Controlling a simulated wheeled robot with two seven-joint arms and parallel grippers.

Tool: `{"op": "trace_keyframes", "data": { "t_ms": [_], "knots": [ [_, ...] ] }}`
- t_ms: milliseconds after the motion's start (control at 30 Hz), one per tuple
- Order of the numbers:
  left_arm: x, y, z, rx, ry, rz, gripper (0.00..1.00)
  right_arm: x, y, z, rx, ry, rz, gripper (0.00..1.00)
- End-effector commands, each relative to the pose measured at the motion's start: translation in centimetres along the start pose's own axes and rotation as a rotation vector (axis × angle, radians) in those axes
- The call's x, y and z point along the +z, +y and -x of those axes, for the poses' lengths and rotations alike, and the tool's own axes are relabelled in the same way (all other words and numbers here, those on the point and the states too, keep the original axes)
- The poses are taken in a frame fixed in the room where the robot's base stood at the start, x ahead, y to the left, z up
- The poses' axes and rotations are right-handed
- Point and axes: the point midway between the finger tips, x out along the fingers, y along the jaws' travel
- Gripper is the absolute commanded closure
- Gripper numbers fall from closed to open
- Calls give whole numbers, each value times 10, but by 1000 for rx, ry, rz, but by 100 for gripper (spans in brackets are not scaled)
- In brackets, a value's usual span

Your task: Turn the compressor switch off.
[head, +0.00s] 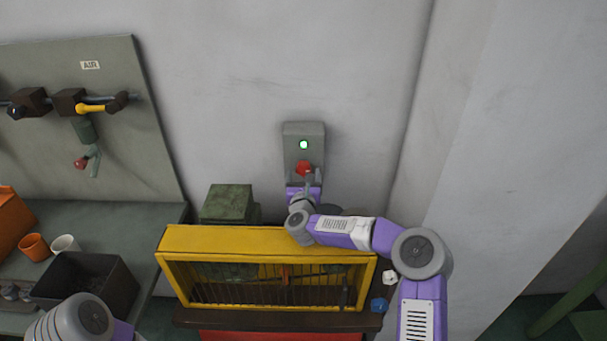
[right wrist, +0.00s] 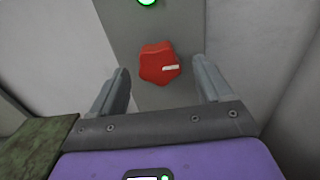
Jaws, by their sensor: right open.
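The compressor switch is a red knob (head: 304,167) on a grey wall box (head: 304,133), below a lit green lamp (head: 304,144). In the right wrist view the red knob (right wrist: 159,64) has a white mark pointing to the right, and the green lamp (right wrist: 147,2) is cut by the top edge. My right gripper (head: 305,178) is just below the knob in the head view. In the right wrist view its open fingers (right wrist: 160,88) stand either side of the knob, apart from it. My left arm shows at the bottom left, but its gripper is out of view.
A yellow-framed cabinet (head: 265,238) stands below my right arm, with a green box (head: 228,203) behind it. A dark bin (head: 85,280) and two cups sit on the left bench. A grey panel (head: 85,150) carries AIR valves. The wall around the switch box is clear.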

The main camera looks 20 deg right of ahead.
Motion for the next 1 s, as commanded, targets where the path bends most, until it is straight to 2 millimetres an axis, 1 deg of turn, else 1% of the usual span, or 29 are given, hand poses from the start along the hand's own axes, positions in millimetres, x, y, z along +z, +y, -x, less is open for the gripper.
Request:
{"op": "trace_keyframes", "data": {
  "t_ms": [133, 433, 800, 1000],
  "knots": [
    [0, 0, 1, 0, 0, 0, 57, 0, 0, -7, 1, 0, 0, 21],
    [0, 0, 1, 0, 0, 0, 57, 0, 0, -9, 1, 0, 0, 21],
    [0, 0, 1, 0, 0, 0, 57, 0, 0, -9, 1, 0, 0, 78],
    [0, 0, -1, 0, 0, 0, 57, 0, 0, -8, 1, -1, 13, 78]
  ]
}}
